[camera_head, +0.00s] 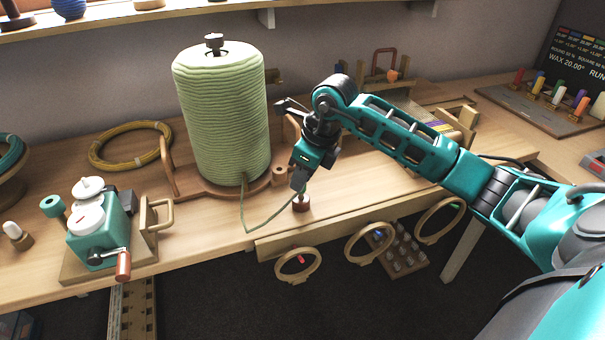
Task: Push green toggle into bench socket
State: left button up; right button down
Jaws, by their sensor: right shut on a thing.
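My right gripper (299,190) points down over the front edge of the bench (215,238). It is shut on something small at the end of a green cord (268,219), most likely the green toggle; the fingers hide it. Directly beneath is a small reddish-brown round piece (301,204) on the bench, which may be the socket. I cannot tell whether the held end touches it. My left gripper is not in view.
A teal hand-crank machine (98,232) stands at the left, with a yellow coil (130,146) behind it. Wooden hoops (298,265) hang under the front edge. A board of coloured pegs (545,100) lies at the far right.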

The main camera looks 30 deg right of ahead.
pick_arm(q)
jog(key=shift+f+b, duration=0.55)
jog(key=shift+b, duration=0.1)
pick_arm(e)
jog(key=shift+f, duration=0.95)
jog(key=c, duration=0.9)
grip_release()
jog(key=v, duration=0.3)
jog(key=shift+w+p, duration=0.1)
jog(key=shift+p, duration=0.2)
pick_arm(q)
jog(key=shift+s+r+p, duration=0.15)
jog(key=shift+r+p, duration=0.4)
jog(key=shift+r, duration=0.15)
pick_arm(e)
jog(key=v, duration=1)
